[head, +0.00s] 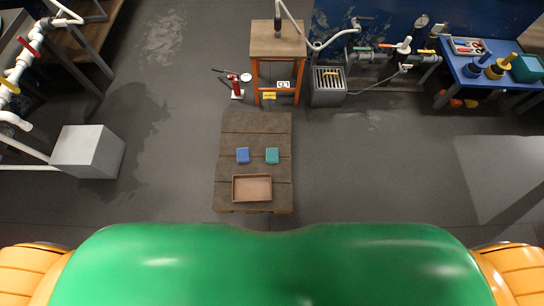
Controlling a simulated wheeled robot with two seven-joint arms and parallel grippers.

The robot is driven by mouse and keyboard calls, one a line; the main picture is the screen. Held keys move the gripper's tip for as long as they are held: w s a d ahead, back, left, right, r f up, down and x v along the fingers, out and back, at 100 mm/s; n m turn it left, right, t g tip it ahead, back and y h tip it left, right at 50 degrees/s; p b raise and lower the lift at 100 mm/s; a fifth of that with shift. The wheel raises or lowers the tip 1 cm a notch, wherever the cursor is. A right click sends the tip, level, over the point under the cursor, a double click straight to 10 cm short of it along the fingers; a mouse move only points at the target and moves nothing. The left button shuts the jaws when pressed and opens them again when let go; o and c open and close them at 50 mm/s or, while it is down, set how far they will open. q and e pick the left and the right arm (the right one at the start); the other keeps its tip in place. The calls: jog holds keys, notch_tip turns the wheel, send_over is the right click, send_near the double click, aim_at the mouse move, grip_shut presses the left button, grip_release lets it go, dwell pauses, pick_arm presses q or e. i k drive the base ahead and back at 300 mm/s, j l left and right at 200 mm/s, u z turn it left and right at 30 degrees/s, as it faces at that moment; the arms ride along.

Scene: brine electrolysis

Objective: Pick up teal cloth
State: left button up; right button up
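The teal cloth (272,156) is a small folded block lying on the low wooden pallet table (255,128) in the middle of the head view. A blue cloth (243,155) of similar size lies just to its left, apart from it. A shallow brown tray (234,190) sits on the same table, nearer to me than the cloths. Neither of my grippers shows in the view; only my green body and orange shoulders fill the bottom.
A wooden stool (277,45) and a grey bin (328,88) stand beyond the table. A red pump-like device (237,86) is on the floor beside the stool. A grey box (88,152) stands left, a blue workbench (480,78) far right. Floor on both sides of the table is clear.

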aim_at(272, 154)
jog(key=k+l+u, duration=0.2)
jog(key=l, duration=0.15)
jog(key=l+u, duration=0.25)
jog(key=l, duration=0.15)
jog(key=k+l+u, duration=0.4)
jog(key=l, duration=0.2)
jog(key=i+l+u, duration=0.1)
jog(key=l+u, duration=0.25)
jog(key=l, duration=0.25)
jog(key=l+u, duration=0.35)
jog(key=l, duration=0.3)
jog(key=l+u, duration=0.35)
jog(key=l, duration=0.3)
jog(key=i+l+u, duration=0.6)
jog(key=l, duration=0.15)
jog(key=i+l+u, duration=0.1)
jog(key=l+u, duration=0.2)
jog(key=i+l+u, duration=0.15)
